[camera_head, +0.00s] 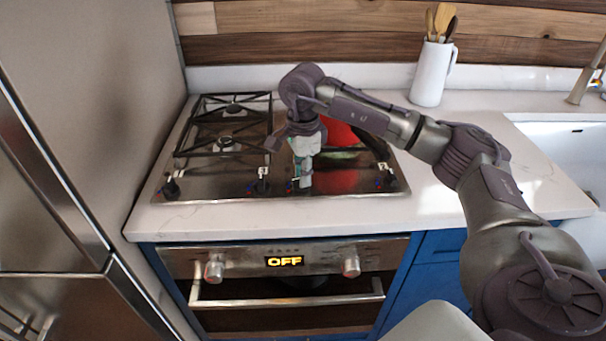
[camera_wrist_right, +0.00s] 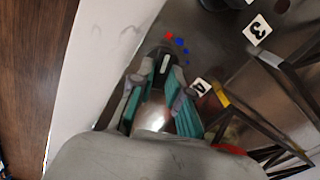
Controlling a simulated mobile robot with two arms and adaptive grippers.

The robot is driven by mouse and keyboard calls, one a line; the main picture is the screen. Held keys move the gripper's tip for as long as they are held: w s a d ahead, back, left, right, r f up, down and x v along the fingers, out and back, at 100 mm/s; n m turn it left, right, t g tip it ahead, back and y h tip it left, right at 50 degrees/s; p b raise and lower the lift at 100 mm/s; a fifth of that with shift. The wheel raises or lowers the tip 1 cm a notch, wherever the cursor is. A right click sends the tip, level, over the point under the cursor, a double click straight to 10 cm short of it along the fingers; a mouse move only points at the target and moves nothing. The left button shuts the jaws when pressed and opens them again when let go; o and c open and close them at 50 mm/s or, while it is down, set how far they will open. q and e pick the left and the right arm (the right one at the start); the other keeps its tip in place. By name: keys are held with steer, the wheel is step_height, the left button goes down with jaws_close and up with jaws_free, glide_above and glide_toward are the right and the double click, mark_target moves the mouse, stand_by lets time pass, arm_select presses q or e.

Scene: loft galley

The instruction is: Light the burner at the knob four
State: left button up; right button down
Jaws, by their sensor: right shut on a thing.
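The black knob four (camera_wrist_right: 163,62) has a white mark on top and stands on the cooktop's front strip. The "4" label (camera_wrist_right: 200,87) is beside it in the right wrist view, with red and blue dots near the knob. My right gripper (camera_head: 302,183) points down at the front of the cooktop (camera_head: 220,189). Its teal fingers (camera_wrist_right: 160,88) are shut on knob four, one on each side. In the head view the gripper mostly hides this knob. No flame shows; the gripper and arm partly hide the burners on the right. My left gripper is not in view.
A red object (camera_head: 342,134), probably cookware, sits on the right grates behind my arm. Other knobs (camera_head: 260,187) stand along the front strip. The oven display (camera_head: 284,261) reads OFF. A white utensil jug (camera_head: 432,74) stands at the back right; counter beside the cooktop is clear.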

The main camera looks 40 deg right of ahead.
steer(key=shift+r, duration=0.1)
steer(key=c, duration=1.1)
jaws_free()
step_height(320, 180, up, 12)
steer(key=shift+f, duration=0.1)
steer(key=s+d+t+y+b, duration=0.1)
steer(key=d+y+b, duration=0.3)
steer(key=d, duration=0.1)
steer(key=x, duration=1.3)
steer(key=shift+a+p, duration=0.3)
